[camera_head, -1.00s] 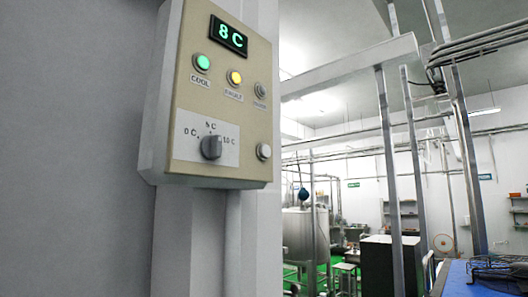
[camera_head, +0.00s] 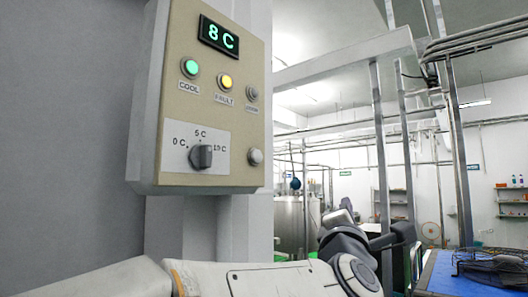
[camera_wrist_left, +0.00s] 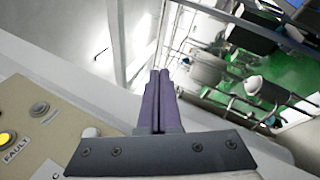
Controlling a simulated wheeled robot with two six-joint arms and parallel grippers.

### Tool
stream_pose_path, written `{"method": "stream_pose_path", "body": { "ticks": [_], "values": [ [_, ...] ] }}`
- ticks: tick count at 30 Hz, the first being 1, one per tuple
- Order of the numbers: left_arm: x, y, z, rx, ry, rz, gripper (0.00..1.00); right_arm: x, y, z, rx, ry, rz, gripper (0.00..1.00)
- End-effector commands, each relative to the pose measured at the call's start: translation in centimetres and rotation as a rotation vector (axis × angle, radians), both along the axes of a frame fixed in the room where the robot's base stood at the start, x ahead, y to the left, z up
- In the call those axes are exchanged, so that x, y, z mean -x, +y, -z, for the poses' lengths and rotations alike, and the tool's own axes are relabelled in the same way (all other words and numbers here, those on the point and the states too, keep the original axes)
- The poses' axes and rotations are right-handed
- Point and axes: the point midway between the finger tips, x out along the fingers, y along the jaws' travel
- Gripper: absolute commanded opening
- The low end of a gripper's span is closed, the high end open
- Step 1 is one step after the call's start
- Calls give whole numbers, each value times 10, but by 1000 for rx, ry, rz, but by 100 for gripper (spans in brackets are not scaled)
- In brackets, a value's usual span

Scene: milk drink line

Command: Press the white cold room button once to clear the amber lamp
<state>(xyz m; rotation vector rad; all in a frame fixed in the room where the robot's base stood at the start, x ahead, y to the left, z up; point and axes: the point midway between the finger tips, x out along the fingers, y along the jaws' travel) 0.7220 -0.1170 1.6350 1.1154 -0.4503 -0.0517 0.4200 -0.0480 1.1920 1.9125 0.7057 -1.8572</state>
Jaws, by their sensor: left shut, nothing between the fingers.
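The white button (camera_head: 255,157) sits at the lower right of the beige control box (camera_head: 215,110), right of the dial. The amber lamp (camera_head: 225,82), labelled FAULT, is lit; it also shows in the left wrist view (camera_wrist_left: 6,139). My left gripper (camera_head: 338,214) is in front of the wall, to the right of and below the box, apart from the button. In the left wrist view its fingers (camera_wrist_left: 160,78) are shut together and empty, with the box to their left. A pale button (camera_wrist_left: 91,132) shows there, partly hidden by the gripper body. My right gripper is not in view.
The box also has a green lamp (camera_head: 189,67), a small unlit grey lamp (camera_head: 252,93), a display (camera_head: 219,35) reading 8 C and a dial (camera_head: 201,156). Metal posts (camera_head: 380,150) and a blue surface (camera_head: 470,275) stand right. The space right of the box is open.

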Motion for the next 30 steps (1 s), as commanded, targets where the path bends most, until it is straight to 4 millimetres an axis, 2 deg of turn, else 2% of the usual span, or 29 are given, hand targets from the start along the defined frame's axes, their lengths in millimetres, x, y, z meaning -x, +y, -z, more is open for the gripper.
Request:
{"method": "stream_pose_path", "body": {
  "ticks": [1,3,6,8,13,23,30],
  "values": [
    [1,9,-30,163,-29,-28,0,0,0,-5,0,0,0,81],
    [4,26,-59,383,-65,-67,0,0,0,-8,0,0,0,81],
    [12,50,-85,642,-110,-109,0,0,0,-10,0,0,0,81],
    [16,61,-93,746,-131,-127,0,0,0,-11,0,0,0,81],
    [21,73,-99,868,-154,-148,0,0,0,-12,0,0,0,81],
    [20,75,-99,867,-156,-150,0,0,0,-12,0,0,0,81],
    [8,93,-101,865,-159,-153,0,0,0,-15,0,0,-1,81]
  ]
}}
